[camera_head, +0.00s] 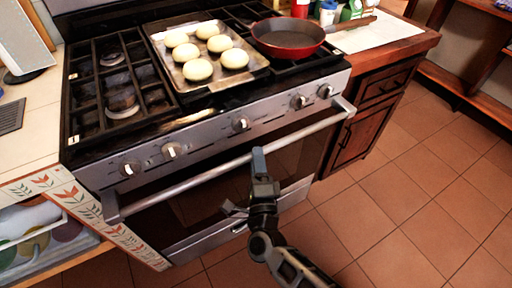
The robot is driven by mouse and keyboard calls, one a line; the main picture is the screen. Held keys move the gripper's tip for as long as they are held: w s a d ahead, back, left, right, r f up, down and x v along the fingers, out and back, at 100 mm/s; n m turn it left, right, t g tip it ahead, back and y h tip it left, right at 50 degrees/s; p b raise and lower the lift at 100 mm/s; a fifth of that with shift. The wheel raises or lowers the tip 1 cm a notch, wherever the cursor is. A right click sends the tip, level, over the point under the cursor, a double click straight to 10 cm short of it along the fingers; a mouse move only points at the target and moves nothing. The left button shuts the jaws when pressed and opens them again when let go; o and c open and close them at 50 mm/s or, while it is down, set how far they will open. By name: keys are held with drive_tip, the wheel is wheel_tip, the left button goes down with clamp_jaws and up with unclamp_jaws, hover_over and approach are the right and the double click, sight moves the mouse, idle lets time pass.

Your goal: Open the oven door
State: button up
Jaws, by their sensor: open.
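The oven door (177,208) is the dark glass front under the stove's control panel, and it looks shut. Its long silver handle (190,183) runs across the top of the door, rising to the right. My gripper (247,184) is in front of the door, right of its middle. The jaws are open and nothing shows between them. The upper grey finger overlaps the handle in the picture; I cannot tell whether it touches. My gripper and arm hide part of the door's lower right.
A tray (165,67) with several pale buns and a red pan (287,37) sit on the stove top. Wooden cabinets (368,115) stand to the right. A tiled counter (35,140) is at the left. The tiled floor (420,200) is clear at the right.

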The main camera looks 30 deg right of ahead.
drive_tip(key=shift+x, duration=2.05)
drive_tip(key=shift+c, duration=0.3)
clamp_jaws()
drive_tip(key=shift+f, duration=0.1)
